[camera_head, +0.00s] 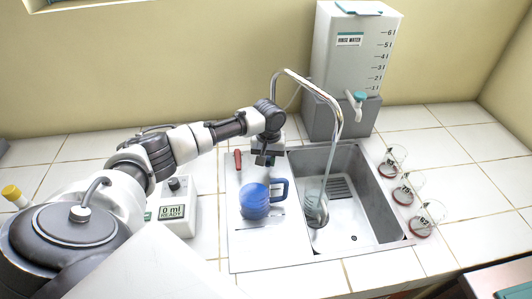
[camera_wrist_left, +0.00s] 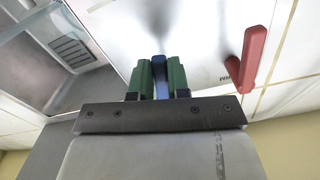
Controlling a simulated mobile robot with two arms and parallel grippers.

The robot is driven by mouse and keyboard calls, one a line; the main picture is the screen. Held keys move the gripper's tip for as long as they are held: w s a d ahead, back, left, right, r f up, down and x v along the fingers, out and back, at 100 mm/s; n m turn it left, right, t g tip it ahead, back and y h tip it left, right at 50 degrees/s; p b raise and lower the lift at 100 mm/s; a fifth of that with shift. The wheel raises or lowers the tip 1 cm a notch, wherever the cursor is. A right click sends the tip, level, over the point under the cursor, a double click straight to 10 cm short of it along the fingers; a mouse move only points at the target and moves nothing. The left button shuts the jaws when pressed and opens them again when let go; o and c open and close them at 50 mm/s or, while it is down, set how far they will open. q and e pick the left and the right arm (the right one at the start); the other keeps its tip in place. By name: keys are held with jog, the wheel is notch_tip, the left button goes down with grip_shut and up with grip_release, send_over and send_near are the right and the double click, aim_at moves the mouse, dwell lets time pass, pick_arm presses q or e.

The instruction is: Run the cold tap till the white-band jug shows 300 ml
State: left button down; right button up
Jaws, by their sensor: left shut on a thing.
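My left gripper (camera_head: 265,158) is over the back of the sink's drainboard, with its jaws pointing down. In the left wrist view its green fingers (camera_wrist_left: 161,80) are shut on a blue lever (camera_wrist_left: 158,57), with the red lever (camera_wrist_left: 254,58) beside it. The red lever also shows in the head view (camera_head: 238,160). A chrome spout (camera_head: 325,100) arches over the sink. A clear vessel (camera_head: 312,196) appears to stand in the basin near it. I cannot make out a white band or a water level. A blue jug (camera_head: 255,203) stands on the drainboard.
A steel sink (camera_head: 375,210) is set in the white tiled counter. A meter reading "0 ml READY" (camera_head: 175,212) stands at left. A rinse water tank (camera_head: 350,60) is behind the sink.

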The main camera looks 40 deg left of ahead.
pick_arm(q)
jog(key=shift+w+d+r+n+p, duration=0.25)
jog(key=shift+d+r+n+p, duration=0.15)
jog(key=shift+n+p, duration=0.55)
jog(key=shift+w+d+f+n+p, duration=0.2)
jog(key=shift+w+f+n+p, duration=0.05)
jog(key=shift+n+p, duration=0.35)
pick_arm(e)
notch_tip(320, 180, up, 4)
jog(key=shift+r, duration=0.25)
pick_arm(q)
jog(key=c, duration=1.1)
grip_release()
jog(key=shift+f, duration=0.1)
notch_tip(320, 180, up, 11)
jog(key=shift+f+b, duration=0.1)
jog(key=shift+b, duration=0.6)
pick_arm(e)
jog(key=shift+f, duration=0.7)
jog(key=shift+d, duration=0.1)
